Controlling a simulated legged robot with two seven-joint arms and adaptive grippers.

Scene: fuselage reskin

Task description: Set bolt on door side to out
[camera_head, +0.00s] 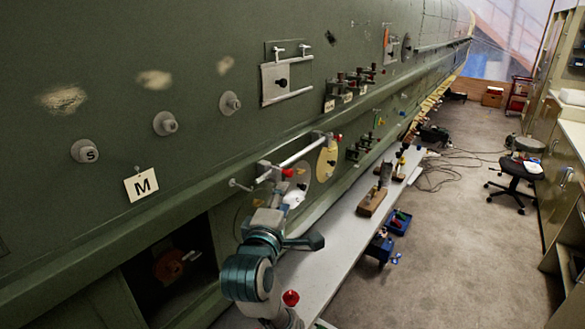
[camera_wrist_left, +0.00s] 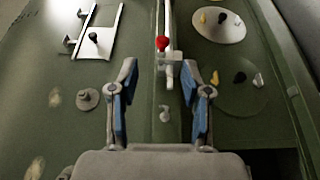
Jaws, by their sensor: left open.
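A silver sliding bolt (camera_head: 300,154) runs along the ledge of the green fuselage. Its red knob (camera_head: 288,172) is at the near end. In the left wrist view the red knob (camera_wrist_left: 162,43) shows ahead of my fingers, with the metal bracket (camera_wrist_left: 172,57) beside it. My left gripper (camera_head: 285,203) is just below and near the knob in the head view. In the left wrist view the gripper (camera_wrist_left: 159,73) is open and empty, its blue-padded fingers either side of the bolt's line. It appears apart from the knob. My right gripper is out of view.
A pale bench (camera_head: 335,228) runs along the fuselage, with wooden blocks (camera_head: 372,200) and a blue tray (camera_head: 398,222) on or near it. Round discs and a yellow plate (camera_head: 326,160) sit near the bolt. A dark opening (camera_head: 172,262) lies lower left.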

